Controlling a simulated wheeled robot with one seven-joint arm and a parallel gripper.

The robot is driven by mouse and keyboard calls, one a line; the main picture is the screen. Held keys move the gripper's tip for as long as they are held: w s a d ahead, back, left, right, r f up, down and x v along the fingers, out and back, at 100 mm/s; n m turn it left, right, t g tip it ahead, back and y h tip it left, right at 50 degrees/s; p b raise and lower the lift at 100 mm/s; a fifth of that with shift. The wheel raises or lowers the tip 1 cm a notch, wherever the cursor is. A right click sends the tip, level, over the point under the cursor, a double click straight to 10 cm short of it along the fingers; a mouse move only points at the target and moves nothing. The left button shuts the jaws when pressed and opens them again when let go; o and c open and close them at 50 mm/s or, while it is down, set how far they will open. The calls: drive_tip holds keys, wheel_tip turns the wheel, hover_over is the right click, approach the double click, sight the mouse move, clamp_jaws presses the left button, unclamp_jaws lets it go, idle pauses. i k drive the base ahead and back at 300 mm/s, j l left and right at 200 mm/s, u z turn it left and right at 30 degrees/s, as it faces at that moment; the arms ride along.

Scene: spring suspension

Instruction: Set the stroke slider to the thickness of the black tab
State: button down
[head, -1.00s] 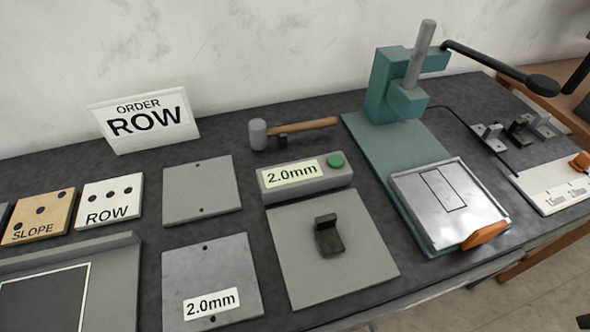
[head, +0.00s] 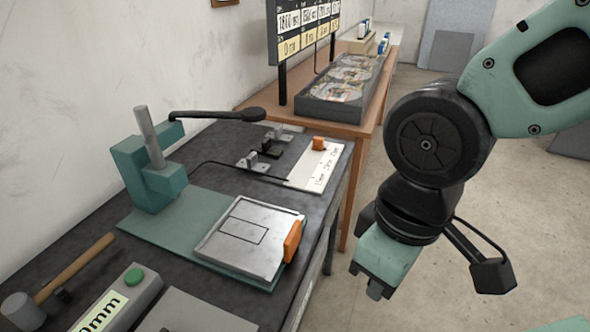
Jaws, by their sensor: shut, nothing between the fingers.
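The stroke slider shows as an orange block (head: 319,143) at the far end of a white scale plate (head: 312,170) with small mm marks, too small here to read surely. A small black piece (head: 266,150) sits between two grey metal brackets left of the scale. Another black piece on a grey plate, seen earlier, is out of view now; which one is the black tab I cannot tell. My gripper (head: 375,291) hangs over the floor right of the bench, fingers down, shut and empty, apart from everything.
A teal press (head: 152,165) with a long black lever stands left of the scale. Its metal plate (head: 232,225) has an orange handle (head: 292,241). A grey box with a green button (head: 134,276) and a hammer (head: 75,270) are at lower left. A tray and sign stand on a wooden table behind.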

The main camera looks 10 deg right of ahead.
sight(318, 143)
drive_tip(key=i+l+u, duration=0.25)
drive_tip(key=i, duration=0.15)
drive_tip(key=i+l+u, duration=0.25)
drive_tip(key=i+l, duration=0.05)
drive_tip(key=i, duration=0.05)
